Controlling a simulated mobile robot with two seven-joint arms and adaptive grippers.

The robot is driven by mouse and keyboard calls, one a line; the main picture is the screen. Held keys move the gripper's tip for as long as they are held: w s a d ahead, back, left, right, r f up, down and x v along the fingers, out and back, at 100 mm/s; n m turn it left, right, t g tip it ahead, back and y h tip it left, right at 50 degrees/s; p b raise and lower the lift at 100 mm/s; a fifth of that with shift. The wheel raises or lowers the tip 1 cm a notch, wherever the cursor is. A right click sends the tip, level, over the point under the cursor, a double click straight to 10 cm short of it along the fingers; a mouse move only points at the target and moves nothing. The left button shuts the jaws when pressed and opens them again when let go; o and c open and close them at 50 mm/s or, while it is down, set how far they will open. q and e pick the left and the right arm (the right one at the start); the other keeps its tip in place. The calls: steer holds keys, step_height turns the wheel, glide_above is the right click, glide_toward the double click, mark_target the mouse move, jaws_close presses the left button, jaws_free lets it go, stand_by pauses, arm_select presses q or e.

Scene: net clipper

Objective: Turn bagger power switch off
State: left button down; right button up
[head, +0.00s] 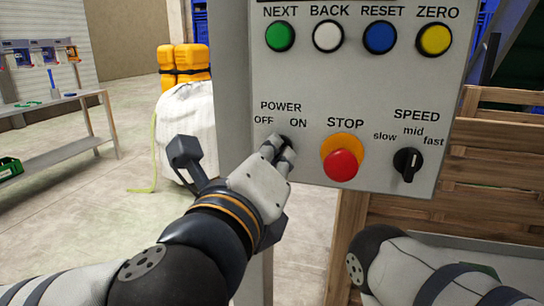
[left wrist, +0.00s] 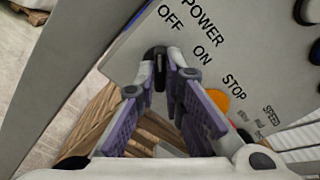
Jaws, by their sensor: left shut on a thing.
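The grey control panel (head: 235,110) fills the upper middle of the head view. Its black power switch (head: 285,141) sits below the POWER label, with OFF on the left and ON on the right. My left gripper (head: 280,147) is at the switch, its fingers shut on it and partly covering it. In the left wrist view the dark switch knob (left wrist: 155,54) shows between the fingertips of the left gripper (left wrist: 161,68). Which way the switch points cannot be told. My right gripper is not in view; only part of my right arm shows at lower right.
To the right of the switch are the red stop button (head: 341,166) and the black speed knob (head: 408,164). Green, white, blue and yellow buttons line the panel above. A wooden crate (head: 500,160) stands behind at right.

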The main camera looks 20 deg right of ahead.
arm_select(q)
steer(key=c, duration=1.7)
jaws_free()
steer(key=shift+d, duration=0.1)
steer(key=v, duration=0.7)
steer(key=shift+s+a, duration=0.2)
